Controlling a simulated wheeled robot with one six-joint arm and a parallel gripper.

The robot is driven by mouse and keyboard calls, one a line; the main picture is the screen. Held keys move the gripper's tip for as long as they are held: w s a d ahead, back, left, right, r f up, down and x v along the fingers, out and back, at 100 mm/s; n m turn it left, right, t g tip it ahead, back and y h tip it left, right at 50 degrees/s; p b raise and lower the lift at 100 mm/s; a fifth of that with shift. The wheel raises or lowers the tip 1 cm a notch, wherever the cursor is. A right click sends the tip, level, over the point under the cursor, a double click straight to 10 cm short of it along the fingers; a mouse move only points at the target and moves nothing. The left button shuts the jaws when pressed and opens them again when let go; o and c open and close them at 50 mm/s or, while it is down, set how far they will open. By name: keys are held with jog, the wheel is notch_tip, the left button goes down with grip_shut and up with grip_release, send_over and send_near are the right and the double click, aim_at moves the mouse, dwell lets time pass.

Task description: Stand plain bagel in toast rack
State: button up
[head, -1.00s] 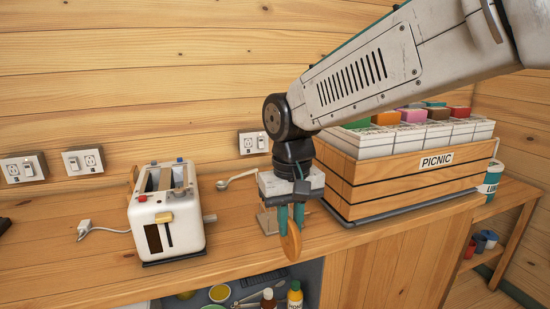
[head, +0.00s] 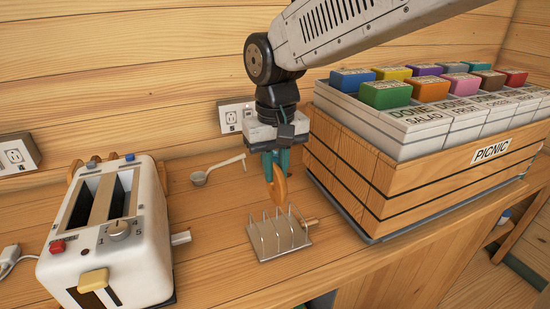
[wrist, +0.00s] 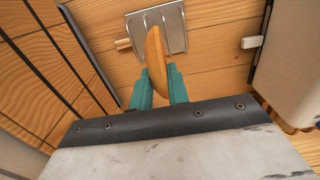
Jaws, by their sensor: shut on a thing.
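The plain bagel (head: 280,188) is a thin orange-brown disc held on edge in my gripper (head: 275,168). My gripper is shut on it, with a teal finger on each side. The toast rack (head: 279,234) is a small metal rack with several upright wires and a wooden handle, standing on the counter. In the head view the bagel appears just above and behind the rack. In the wrist view the bagel (wrist: 155,55) hangs between the fingers and overlaps the rack's metal base (wrist: 174,27). I cannot tell whether bagel and rack touch.
A white toaster (head: 108,225) stands on the left, its lever pointing toward the rack. A wooden picnic crate (head: 400,190) with lidded boxes stands close on the right. A metal scoop (head: 218,169) lies behind. The counter in front of the rack is clear.

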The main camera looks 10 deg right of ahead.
aim_at(276, 204)
jog(key=shift+f, duration=4.8)
jog(key=o, duration=0.8)
jog(key=shift+o, duration=0.2)
jog(key=shift+r, duration=3.9)
jog(key=shift+r, duration=0.1)
